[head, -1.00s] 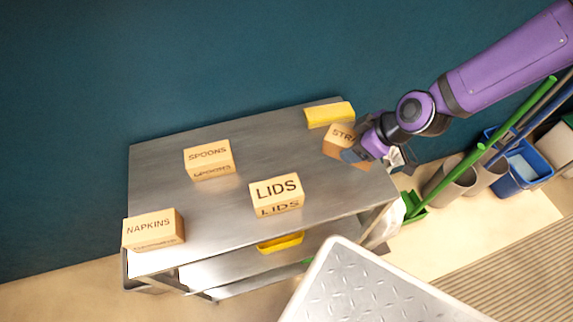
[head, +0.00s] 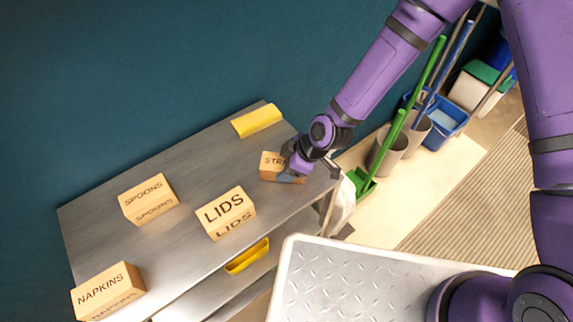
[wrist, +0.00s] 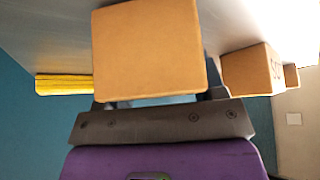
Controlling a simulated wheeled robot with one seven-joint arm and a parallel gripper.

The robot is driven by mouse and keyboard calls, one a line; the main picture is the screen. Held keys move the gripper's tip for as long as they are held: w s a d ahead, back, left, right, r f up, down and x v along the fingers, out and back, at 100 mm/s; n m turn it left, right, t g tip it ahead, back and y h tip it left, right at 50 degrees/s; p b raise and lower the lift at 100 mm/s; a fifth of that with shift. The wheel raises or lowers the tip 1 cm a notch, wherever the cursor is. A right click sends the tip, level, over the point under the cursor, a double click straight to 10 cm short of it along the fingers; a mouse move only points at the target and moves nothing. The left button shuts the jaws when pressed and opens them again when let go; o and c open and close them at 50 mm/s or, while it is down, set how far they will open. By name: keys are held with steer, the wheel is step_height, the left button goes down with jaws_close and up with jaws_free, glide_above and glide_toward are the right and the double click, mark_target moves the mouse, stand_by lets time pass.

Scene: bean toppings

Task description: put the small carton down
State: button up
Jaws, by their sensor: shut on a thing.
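The small carton (head: 269,163) is a tan box whose visible lettering begins "STR". It is at the right end of the metal cart top, and my gripper (head: 290,172) is shut on it from the right. The gripper covers the rest of its lettering. In the wrist view the carton (wrist: 148,50) fills the middle, in front of the gripper (wrist: 155,100). I cannot tell whether its underside touches the cart top (head: 180,165).
Cartons marked LIDS (head: 226,212), SPOONS (head: 148,198) and NAPKINS (head: 108,291) stand on the cart. A yellow object (head: 257,121) lies at the back edge. Bare metal lies between SPOONS and the held carton. A blue bucket (head: 447,122) stands right of the cart.

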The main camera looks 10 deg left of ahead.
steer(key=shift+f, duration=0.15)
steer(key=o, duration=1)
steer(key=shift+c, duration=0.2)
steer(key=v, duration=1.2)
steer(key=shift+w, duration=0.1)
